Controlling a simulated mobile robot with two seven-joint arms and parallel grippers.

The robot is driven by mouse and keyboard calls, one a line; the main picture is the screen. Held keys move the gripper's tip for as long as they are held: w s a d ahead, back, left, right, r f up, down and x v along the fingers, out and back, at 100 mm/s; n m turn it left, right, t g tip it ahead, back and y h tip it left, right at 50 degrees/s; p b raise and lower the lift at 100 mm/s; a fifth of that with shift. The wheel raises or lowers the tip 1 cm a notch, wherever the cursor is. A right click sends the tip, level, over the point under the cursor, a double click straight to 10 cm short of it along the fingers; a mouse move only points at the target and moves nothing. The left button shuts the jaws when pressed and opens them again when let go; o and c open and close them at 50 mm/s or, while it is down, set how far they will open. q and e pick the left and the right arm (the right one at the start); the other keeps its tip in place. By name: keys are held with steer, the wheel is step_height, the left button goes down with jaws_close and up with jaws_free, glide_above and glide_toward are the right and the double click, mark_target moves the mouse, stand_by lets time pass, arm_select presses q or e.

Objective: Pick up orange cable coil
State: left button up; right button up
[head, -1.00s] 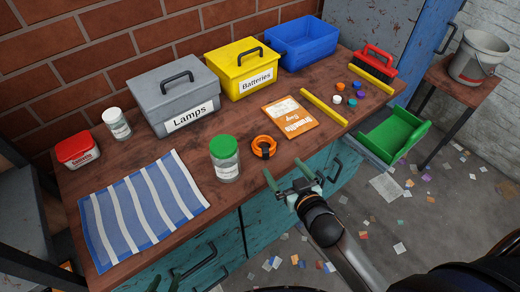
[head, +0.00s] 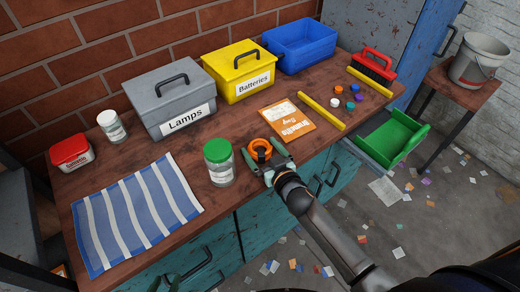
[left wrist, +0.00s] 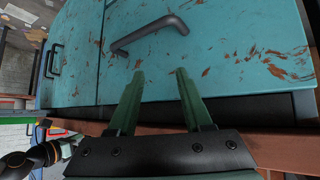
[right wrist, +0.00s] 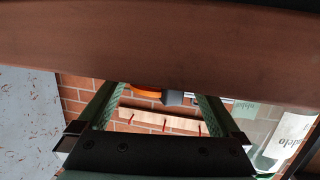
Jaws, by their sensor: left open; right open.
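The orange cable coil (head: 262,145) with a dark clip lies near the table's front edge, right of the green-lidded jar (head: 219,168). My right gripper (head: 266,158) is open at the table edge, its fingers on either side of the coil's near part. In the right wrist view, the coil (right wrist: 147,89) shows between the fingertips, partly hidden by the brown tabletop. I cannot tell whether the fingers touch it. My left gripper (left wrist: 160,74) is open and empty, facing the teal cabinet front; only a small part shows at the bottom of the head view.
The grey Lamps box (head: 170,97), yellow Batteries box (head: 238,72) and blue bin (head: 301,45) stand at the back. A striped cloth (head: 135,213) covers the left front. The jar stands close to my right gripper.

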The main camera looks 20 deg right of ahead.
mark_target(257, 144)
steer(key=shift+x, duration=1.9)
steer(key=shift+c, duration=0.2)
steer(key=c, duration=1.2)
